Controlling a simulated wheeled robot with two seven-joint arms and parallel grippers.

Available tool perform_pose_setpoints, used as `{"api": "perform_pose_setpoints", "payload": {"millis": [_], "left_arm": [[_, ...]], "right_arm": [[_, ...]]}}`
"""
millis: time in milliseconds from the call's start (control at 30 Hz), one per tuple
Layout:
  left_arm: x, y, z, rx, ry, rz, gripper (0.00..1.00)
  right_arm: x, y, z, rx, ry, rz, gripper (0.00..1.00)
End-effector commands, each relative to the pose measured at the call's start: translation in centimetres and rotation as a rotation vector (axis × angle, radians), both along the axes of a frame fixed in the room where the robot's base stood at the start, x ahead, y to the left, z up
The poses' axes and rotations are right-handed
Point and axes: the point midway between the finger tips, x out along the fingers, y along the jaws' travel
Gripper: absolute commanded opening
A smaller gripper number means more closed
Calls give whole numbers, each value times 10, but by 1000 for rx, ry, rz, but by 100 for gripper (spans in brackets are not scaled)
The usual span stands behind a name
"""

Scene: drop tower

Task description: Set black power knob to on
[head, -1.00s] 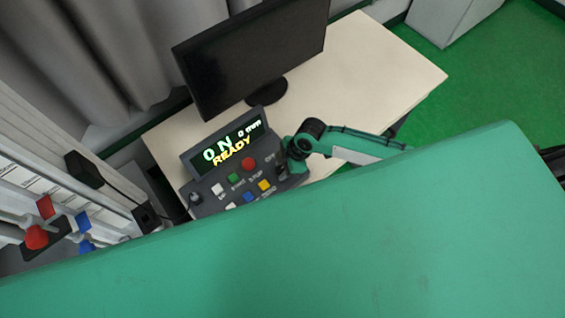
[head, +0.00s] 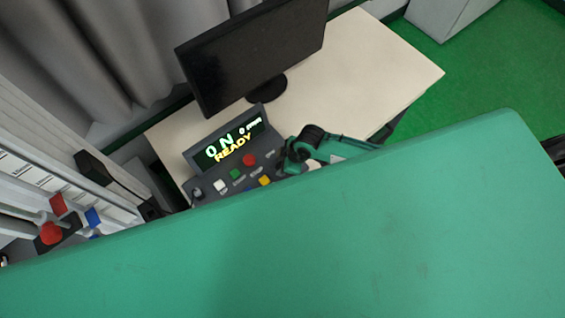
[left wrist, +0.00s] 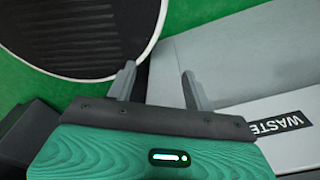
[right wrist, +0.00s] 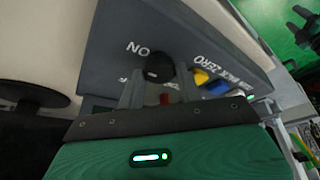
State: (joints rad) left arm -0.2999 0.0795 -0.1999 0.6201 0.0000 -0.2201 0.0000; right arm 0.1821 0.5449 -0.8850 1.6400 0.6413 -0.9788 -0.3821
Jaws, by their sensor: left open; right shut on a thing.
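The black power knob (right wrist: 158,68) sits on the dark grey control console (right wrist: 110,50), beside a white ON label, in the right wrist view. My right gripper (right wrist: 158,82) is shut on the knob, with one finger on each side of it. My right gripper (head: 284,168) is at the console's right side there, and the knob is hidden. My left gripper (left wrist: 158,85) is open and empty, away from the console.
A monitor (head: 250,55) stands on the pale desk (head: 370,60) behind the console. Red (head: 249,160), green (head: 235,174) and other buttons lie near my right gripper. A grey bin marked WASTE (left wrist: 235,70) and a round black container (left wrist: 80,35) are by my left gripper.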

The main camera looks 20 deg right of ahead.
Motion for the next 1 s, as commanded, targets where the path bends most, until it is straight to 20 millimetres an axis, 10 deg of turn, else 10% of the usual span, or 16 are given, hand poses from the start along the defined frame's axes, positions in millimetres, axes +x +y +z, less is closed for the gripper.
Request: {"api": "perform_pose_setpoints", "payload": {"millis": [100, 133, 233, 667, 1000], "left_arm": [[0, 0, 0, 0, 0, 0, 52], [0, 0, 0, 0, 0, 0, 52], [0, 0, 0, 0, 0, 0, 52], [0, 0, -3, 0, 0, 0, 52], [0, 0, -19, 0, 0, 0, 52]], "right_arm": [[1, -1, 0, -1, -1, -2, 13], [1, -1, 0, -1, -1, -2, 38], [1, 0, 0, 0, -1, 0, 57], [-1, -3, 6, 1, -2, 1, 58], [-10, -23, 56, -1, -4, 2, 58]]}}
